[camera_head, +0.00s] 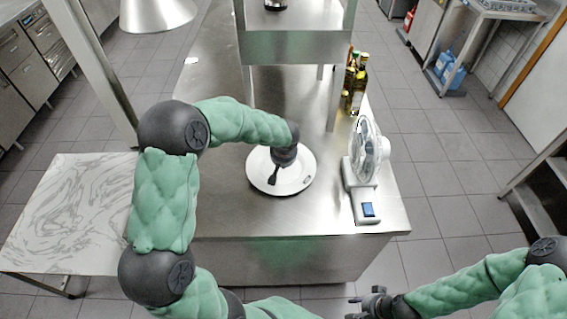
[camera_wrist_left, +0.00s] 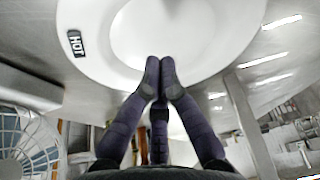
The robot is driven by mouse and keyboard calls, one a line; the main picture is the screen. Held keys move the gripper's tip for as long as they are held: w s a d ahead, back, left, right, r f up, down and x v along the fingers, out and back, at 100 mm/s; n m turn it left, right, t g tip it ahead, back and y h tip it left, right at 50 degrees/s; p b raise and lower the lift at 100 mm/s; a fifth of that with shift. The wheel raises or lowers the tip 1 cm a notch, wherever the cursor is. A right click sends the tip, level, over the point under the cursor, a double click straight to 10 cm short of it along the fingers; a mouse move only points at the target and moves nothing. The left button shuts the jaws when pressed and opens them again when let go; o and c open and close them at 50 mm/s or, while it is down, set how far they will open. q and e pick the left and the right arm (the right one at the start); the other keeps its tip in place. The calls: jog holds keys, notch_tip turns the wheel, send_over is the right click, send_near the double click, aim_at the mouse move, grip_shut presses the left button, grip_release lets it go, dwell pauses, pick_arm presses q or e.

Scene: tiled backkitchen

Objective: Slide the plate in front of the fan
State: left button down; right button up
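The round white plate (camera_head: 258,165) lies on the steel counter, left of the fan. A dark "HOT" label (camera_wrist_left: 75,43) shows on the plate's rim in the left wrist view. The white fan (camera_head: 371,150) stands at the counter's right side, with a blue panel on its base. My left gripper (camera_head: 272,180) is over the plate, pointing down at it. In the left wrist view its fingertips (camera_wrist_left: 160,68) are together with nothing seen between them; I cannot tell if they touch the plate. My right gripper (camera_head: 358,301) is empty, fingers apart, off the counter's front edge.
Several bottles (camera_head: 355,85) stand behind the fan. A steel shelf (camera_head: 292,48) rises over the back of the counter. A marbled table (camera_head: 70,215) is at the left. The counter (camera_head: 325,205) is clear between plate and fan base.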

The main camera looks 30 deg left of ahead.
aim_at(284, 189)
pick_arm(q)
jog(key=x, duration=0.5)
jog(key=shift+a+f+b, duration=0.1)
jog(key=shift+f+b, duration=0.2)
jog(key=shift+f, duration=0.05)
jog(key=shift+s+d, duration=1.2)
jog(key=shift+s, duration=0.35)
jog(key=shift+s+d+b, duration=0.15)
jog(key=shift+d+b, duration=0.05)
jog(key=shift+b, duration=0.2)
jog(key=shift+s+d+b, duration=0.8)
jog(key=shift+s+b, duration=0.25)
jog(key=shift+b, duration=0.1)
jog(key=shift+s+d, duration=0.3)
jog(key=shift+s, duration=0.2)
jog(key=shift+f, duration=0.1)
